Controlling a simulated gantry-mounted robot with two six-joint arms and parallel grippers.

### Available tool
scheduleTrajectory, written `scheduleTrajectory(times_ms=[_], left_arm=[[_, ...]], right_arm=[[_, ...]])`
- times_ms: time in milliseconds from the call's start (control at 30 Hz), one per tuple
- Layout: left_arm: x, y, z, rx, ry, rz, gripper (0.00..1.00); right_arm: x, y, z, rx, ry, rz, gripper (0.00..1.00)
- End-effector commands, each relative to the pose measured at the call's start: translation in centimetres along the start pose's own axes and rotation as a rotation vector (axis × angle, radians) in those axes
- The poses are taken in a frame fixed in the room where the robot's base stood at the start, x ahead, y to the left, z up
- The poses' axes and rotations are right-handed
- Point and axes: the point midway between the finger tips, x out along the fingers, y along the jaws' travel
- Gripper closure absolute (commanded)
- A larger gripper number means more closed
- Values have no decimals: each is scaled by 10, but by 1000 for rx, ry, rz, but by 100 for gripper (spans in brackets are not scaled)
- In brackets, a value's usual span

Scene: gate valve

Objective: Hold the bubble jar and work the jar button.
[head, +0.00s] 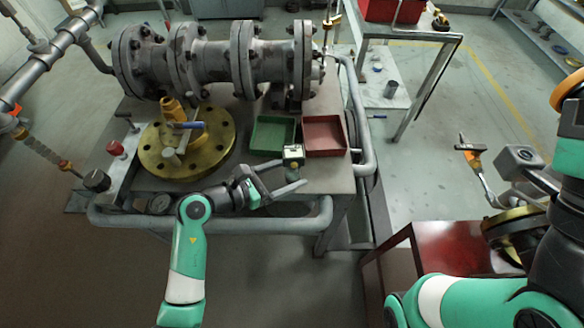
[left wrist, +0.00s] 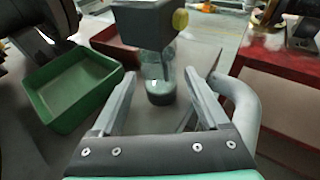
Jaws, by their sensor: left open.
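The bubble jar (head: 293,155) stands upright near the front edge of the workbench. It has a grey box-shaped head over a clear glass body with a dark base. In the left wrist view, the jar (left wrist: 161,68) shows ahead, in line with the gap between the fingers. A yellow round button (left wrist: 180,21) is on the right side of its head. My left gripper (head: 284,175) is open, with its fingertips close to the jar; whether they touch it is unclear. Its two grey fingers also show in the left wrist view (left wrist: 160,80). My right gripper cannot be made out.
A green tray (head: 272,151) and a red tray (head: 345,151) lie behind the jar. A brass flange (head: 152,165) is at left, with large grey pipework (head: 215,60) behind. A grey pipe rail (head: 290,222) runs along the bench front. A dark red stand (head: 408,285) is at right.

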Motion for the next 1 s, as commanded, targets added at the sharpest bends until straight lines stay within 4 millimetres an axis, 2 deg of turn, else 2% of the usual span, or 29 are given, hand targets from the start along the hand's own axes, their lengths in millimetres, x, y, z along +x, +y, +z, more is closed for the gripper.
scheduleTrajectory(times_ms=[333, 600, 667, 1000], left_arm=[[4, 0, 1, 0, 0, -1, 22], [4, 0, 0, 0, 0, 0, 71], [4, 0, 0, 0, 0, 0, 80], [4, 0, 0, 0, 0, -1, 80]], right_arm=[[-1, 0, 1, 0, 0, 0, 100], [-1, 0, 1, 0, 0, 0, 100], [-1, 0, 1, 0, 0, 0, 100], [-1, 0, 1, 0, 0, 0, 100]])
